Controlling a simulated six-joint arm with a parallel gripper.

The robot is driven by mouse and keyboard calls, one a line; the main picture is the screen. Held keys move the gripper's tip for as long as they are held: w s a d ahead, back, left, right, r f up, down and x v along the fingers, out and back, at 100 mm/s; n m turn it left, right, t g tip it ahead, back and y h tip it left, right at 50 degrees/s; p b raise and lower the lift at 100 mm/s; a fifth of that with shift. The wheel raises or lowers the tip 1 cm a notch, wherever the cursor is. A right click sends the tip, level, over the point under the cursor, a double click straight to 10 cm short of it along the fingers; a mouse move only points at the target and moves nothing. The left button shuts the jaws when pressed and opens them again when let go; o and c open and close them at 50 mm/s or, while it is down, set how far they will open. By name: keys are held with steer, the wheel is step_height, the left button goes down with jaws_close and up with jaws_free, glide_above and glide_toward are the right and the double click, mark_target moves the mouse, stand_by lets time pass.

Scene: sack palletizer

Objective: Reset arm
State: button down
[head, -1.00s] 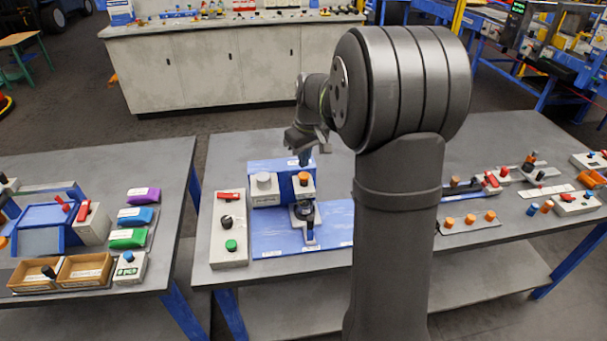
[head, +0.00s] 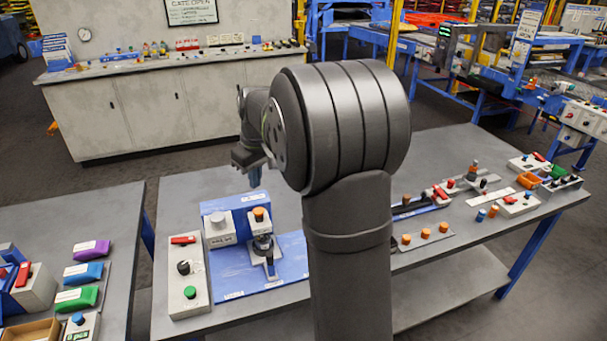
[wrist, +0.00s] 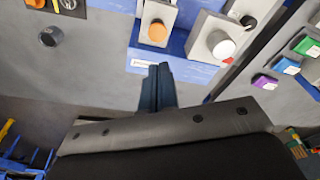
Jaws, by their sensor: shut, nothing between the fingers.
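My gripper (head: 254,178) is above the table, behind the blue fixture, with its fingers pointing down. In the wrist view its two blue fingers (wrist: 157,72) lie side by side, shut and empty. The blue fixture (head: 283,272) carries a white knob block, an orange-capped block and a dark round part on a grey holder. In the wrist view the orange cap (wrist: 157,32) and the white knob (wrist: 221,45) show beyond the fingertips, apart from them. My large dark arm hides the middle of the table in the head view.
A control box (head: 186,275) with red, black and green controls stands left of the fixture. Purple, blue and green sacks (head: 80,273) lie on the left table. Several knobs and blocks stand at the table's right, with an orange-button strip (head: 424,237). A long grey counter (head: 140,105) stands behind.

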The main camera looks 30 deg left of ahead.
step_height(320, 180, down, 8)
steer(key=shift+f, duration=0.1)
stand_by(0.4)
steer(key=c, duration=0.7)
jaws_free()
steer(key=o, duration=0.7)
steer(key=shift+r+m, duration=0.75)
steer(key=shift+m, duration=0.15)
steer(key=shift+c, duration=0.2)
steer(key=shift+o, duration=0.2)
step_height(320, 180, up, 7)
steer(key=m, duration=0.9)
steer(key=shift+h, duration=0.4)
step_height(320, 180, up, 8)
steer(key=m, duration=1.1)
glide_above(258, 210)
steer(key=s+d, duration=0.1)
steer(key=d, duration=0.1)
steer(key=shift+m+h, duration=0.5)
steer(key=shift+m, duration=0.6)
step_height(258, 210, down, 9)
steer(key=shift+s, duration=0.15)
